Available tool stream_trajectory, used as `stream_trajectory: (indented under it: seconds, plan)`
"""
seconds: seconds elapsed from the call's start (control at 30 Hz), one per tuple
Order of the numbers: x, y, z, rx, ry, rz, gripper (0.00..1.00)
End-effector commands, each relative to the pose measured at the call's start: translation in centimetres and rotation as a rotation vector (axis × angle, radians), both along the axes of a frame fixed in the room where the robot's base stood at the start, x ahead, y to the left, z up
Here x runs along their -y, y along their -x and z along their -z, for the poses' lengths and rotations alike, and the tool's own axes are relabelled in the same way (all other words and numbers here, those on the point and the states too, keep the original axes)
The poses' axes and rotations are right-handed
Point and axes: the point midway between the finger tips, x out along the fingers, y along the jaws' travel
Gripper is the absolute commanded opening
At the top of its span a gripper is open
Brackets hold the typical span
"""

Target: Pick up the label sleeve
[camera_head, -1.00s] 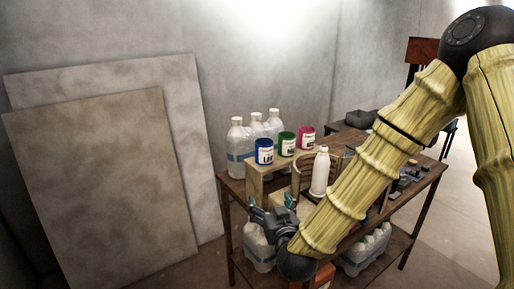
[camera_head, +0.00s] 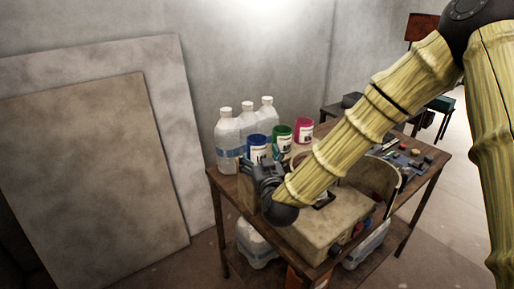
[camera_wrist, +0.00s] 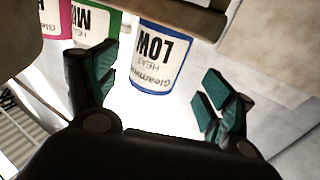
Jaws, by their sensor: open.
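Three cylinders with white printed labels stand in a row on a wooden shelf: blue (camera_head: 257,143), green (camera_head: 282,137) and magenta (camera_head: 303,129). I cannot tell from the pictures which one is the label sleeve. In the wrist view the blue one (camera_wrist: 160,57), marked "LOW HEAT", appears upside down ahead of my gripper (camera_wrist: 157,78), between its spread fingers.
Clear bottles with white caps (camera_head: 228,140) stand at the left behind the row. A beige machine (camera_head: 322,226) sits on the table (camera_head: 432,166) below my arm. Small items lie at right. Wrapped bottles (camera_head: 255,245) fill the lower shelf. Boards (camera_head: 85,170) lean on the wall.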

Motion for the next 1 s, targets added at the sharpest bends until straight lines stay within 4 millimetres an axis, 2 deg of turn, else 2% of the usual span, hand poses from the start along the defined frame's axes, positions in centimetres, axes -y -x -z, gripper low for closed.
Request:
stream_trajectory:
  seconds: [0.17, 0.53, 0.87, 1.0]
  plan:
    - [0.0, -0.9, 0.0, -0.001, 0.0, 0.001, 0.82]
    - [-0.4, -4.9, 0.2, 0.0, 0.0, 0.004, 0.82]
    - [-0.5, -5.4, 0.3, -0.001, 0.0, 0.004, 0.82]
    - [-0.5, -5.4, 0.3, -0.001, 0.0, 0.004, 0.66]
